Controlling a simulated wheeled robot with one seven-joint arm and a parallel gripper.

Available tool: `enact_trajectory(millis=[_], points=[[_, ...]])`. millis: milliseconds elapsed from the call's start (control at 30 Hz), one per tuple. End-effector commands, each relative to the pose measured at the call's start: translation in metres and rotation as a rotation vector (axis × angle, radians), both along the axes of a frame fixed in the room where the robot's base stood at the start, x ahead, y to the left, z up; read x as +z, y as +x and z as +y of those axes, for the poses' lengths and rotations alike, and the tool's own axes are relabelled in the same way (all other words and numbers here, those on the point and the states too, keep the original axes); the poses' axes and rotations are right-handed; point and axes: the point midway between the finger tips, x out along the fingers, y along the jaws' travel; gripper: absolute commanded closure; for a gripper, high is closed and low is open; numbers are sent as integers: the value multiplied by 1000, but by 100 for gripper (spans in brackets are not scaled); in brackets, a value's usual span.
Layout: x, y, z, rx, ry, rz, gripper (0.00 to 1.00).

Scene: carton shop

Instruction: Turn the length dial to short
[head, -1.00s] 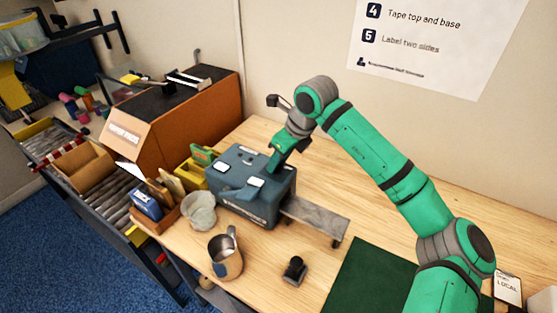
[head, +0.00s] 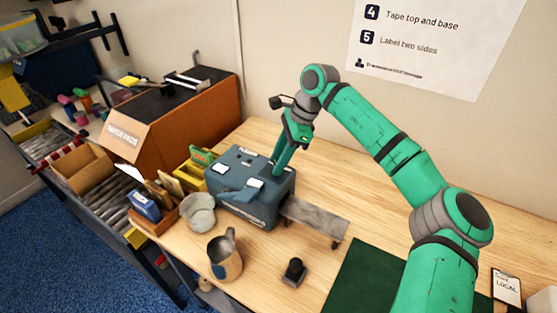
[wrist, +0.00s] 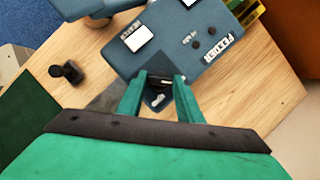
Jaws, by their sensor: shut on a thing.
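The blue-grey tape machine (head: 243,205) stands on the wooden bench in the head view, and its top fills the upper part of the wrist view (wrist: 158,53). My gripper (wrist: 162,82) reaches down at the machine's near-wall right end. Its green fingers are shut on a small dark knob, the length dial (wrist: 160,84), with a light mark on it. The dial's setting cannot be read. In the head view my gripper (head: 279,170) hides the dial. A white label (wrist: 138,39) and small dark knobs lie on the machine's top.
A grey outfeed plate (head: 315,218) extends right from the machine. A metal jug (head: 224,258), a white bowl (head: 198,211) and a black stamp (head: 294,270) stand in front. A brown carton machine (head: 190,125) is behind left. A green mat (head: 370,280) lies right.

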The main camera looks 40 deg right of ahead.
Motion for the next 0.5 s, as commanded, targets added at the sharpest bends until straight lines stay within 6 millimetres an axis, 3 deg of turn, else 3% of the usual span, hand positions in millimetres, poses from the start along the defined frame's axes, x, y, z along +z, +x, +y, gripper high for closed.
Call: enact_trajectory(millis=[500], points=[[0,0,-2,99,-3,2,90]])
